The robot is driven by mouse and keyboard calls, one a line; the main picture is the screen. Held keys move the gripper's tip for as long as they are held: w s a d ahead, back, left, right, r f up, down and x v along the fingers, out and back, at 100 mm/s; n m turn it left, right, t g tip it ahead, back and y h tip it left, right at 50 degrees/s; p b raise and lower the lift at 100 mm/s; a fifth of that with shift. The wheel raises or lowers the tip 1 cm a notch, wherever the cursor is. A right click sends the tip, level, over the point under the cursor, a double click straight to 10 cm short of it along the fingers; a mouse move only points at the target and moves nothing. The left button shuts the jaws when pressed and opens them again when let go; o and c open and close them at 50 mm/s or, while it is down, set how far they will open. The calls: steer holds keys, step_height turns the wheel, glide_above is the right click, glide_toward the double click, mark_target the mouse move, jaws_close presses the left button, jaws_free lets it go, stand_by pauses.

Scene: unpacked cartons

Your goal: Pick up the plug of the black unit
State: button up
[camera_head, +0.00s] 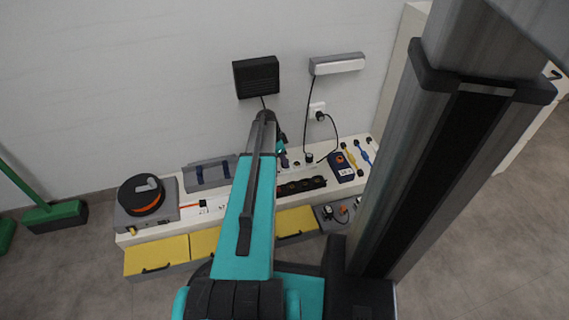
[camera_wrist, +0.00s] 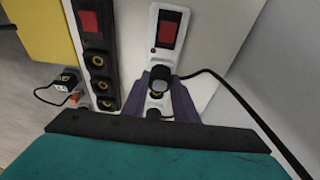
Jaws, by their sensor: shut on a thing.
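The black unit (camera_head: 257,77) hangs on the wall, and its cable runs down behind my arm. In the wrist view, my gripper (camera_wrist: 160,88) has its dark purple fingers closed around a small black and grey plug (camera_wrist: 159,77). The plug is over a white power strip (camera_wrist: 168,48) with a red switch; I cannot tell whether it touches the strip. A black cable (camera_wrist: 225,88) runs from behind the right finger to the lower right. In the head view, my arm hides most of the gripper and plug.
A black power strip (camera_wrist: 97,62) lies left of the white one. A white-fronted unit (camera_head: 337,65) hangs to the right, above a wall socket (camera_head: 318,111) with a plug. An orange cable reel (camera_head: 141,196) and blue box (camera_head: 342,167) stand on the white bench above yellow drawers (camera_head: 157,256).

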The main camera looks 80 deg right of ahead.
steer(key=shift+r, duration=0.1)
steer(key=shift+r+p, duration=0.6)
steer(key=shift+r, duration=0.25)
steer(key=shift+s+a+r+p, duration=0.1)
steer(key=shift+a+r+p, duration=0.1)
steer(key=shift+r+p, duration=0.25)
steer(key=shift+a+r+p, duration=0.2)
steer(key=shift+r+p, duration=0.05)
steer(key=shift+r, duration=0.3)
steer(key=s+a+p, duration=0.1)
steer(key=a+p, duration=0.1)
steer(key=a, duration=0.5)
steer(key=s+a+r+p, duration=0.1)
steer(key=a+p, duration=0.1)
steer(key=a, duration=0.6)
steer(key=shift+s, duration=0.35)
